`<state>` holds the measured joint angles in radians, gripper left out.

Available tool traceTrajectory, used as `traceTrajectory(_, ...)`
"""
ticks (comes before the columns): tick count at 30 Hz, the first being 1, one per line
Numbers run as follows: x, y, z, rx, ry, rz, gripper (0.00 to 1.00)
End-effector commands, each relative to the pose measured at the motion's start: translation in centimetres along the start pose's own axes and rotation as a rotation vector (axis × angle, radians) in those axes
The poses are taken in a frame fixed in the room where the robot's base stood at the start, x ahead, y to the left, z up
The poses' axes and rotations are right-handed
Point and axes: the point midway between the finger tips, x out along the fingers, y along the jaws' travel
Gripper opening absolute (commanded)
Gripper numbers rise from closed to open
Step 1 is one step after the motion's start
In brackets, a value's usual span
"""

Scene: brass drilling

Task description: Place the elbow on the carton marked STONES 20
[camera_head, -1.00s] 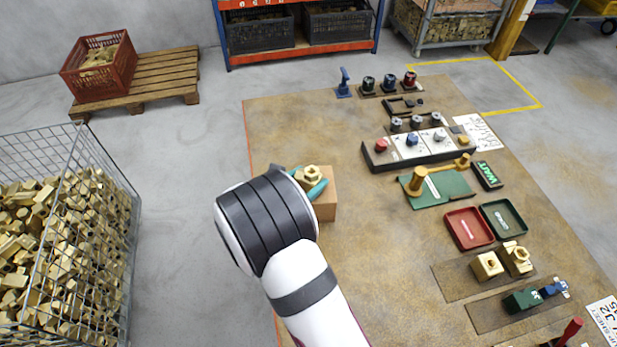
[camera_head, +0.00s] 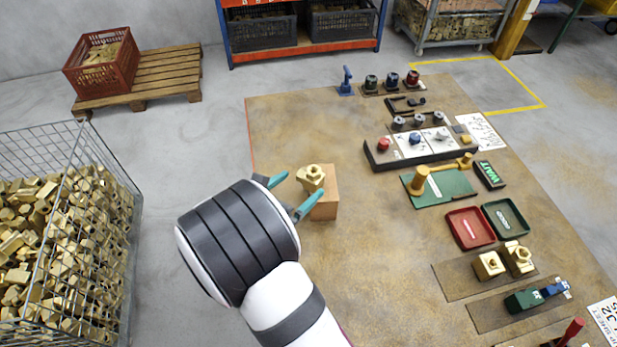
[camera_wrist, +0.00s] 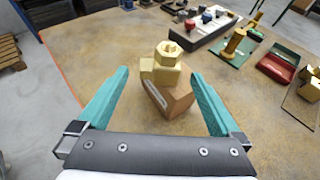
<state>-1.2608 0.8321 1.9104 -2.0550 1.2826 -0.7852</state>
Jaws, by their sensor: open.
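The brass elbow (camera_head: 311,177) rests on top of a brown carton (camera_head: 326,198) near the left side of the table. In the wrist view the elbow (camera_wrist: 165,64) sits on the carton (camera_wrist: 168,97), which has a pale label on its side; the marking is too small to read. My gripper (camera_head: 289,195) is open, its teal fingers spread on either side of the elbow and apart from it. In the wrist view the gripper's fingertips (camera_wrist: 160,72) show a gap on both sides of the elbow. Nothing is held.
A long block with coloured knobs (camera_head: 418,148) and a green plate with brass posts (camera_head: 440,188) stand to the right. Red (camera_head: 470,228) and green trays (camera_head: 505,219) lie farther right. A wire cage of brass parts (camera_head: 65,225) stands at left. The table between is clear.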

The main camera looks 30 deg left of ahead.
Motion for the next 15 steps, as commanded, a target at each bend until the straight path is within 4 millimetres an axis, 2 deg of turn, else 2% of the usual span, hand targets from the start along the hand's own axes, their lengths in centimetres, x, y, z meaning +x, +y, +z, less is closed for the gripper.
traceTrajectory(3, -3.2, 0.1, 0.0, -0.001, -0.001, 0.004, 1.00)
traceTrajectory(7, -5.6, 0.1, 0.0, -0.002, -0.001, 0.002, 1.00)
traceTrajectory(13, -6.5, -0.1, 0.1, 0.002, 0.000, -0.003, 1.00)
traceTrajectory(15, -6.0, -1.3, 0.8, 0.047, 0.008, -0.046, 1.00)
